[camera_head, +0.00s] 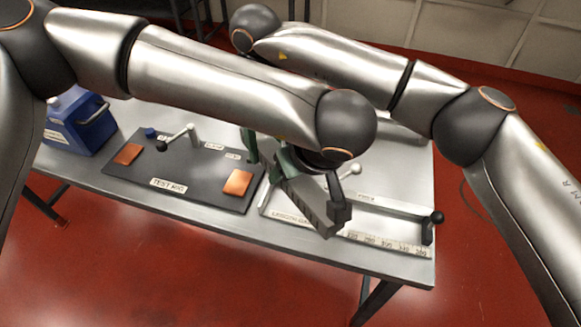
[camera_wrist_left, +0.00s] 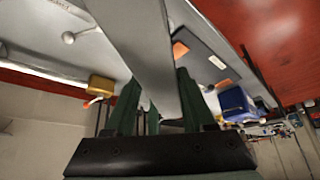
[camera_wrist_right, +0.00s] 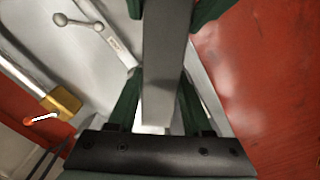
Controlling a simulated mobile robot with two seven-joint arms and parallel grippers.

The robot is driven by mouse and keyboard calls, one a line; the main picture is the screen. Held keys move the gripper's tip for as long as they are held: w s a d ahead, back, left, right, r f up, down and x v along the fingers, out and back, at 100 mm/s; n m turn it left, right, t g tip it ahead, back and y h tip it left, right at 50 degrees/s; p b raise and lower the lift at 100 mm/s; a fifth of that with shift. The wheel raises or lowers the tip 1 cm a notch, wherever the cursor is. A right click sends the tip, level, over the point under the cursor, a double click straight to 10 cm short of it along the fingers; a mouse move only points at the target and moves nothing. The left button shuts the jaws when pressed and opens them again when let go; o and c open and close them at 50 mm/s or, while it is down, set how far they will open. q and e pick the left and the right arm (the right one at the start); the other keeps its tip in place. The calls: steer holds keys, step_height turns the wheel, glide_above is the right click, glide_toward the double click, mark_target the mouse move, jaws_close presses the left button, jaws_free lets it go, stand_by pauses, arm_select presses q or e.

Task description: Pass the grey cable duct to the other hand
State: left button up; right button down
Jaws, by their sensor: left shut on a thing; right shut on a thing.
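My right gripper (camera_head: 270,156) is partly hidden behind my left arm in the head view. In the right wrist view its green fingers (camera_wrist_right: 158,95) are shut on the duct (camera_wrist_right: 165,55). The other gripper's green fingers show at the top of that view, on both sides of the duct. In the left wrist view my left gripper (camera_wrist_left: 156,98) is shut on the duct (camera_wrist_left: 140,35). Both hold it at once.
The dark test rig (camera_head: 180,190) with orange pads lies left of the duct. A blue container (camera_head: 80,125) stands at the table's left end. The length gauge (camera_head: 385,243) lies below and right. My arms cross above the table (camera_head: 410,270).

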steer(key=shift+c, duration=1.2)
jaws_free()
steer(key=shift+r, duration=0.1)
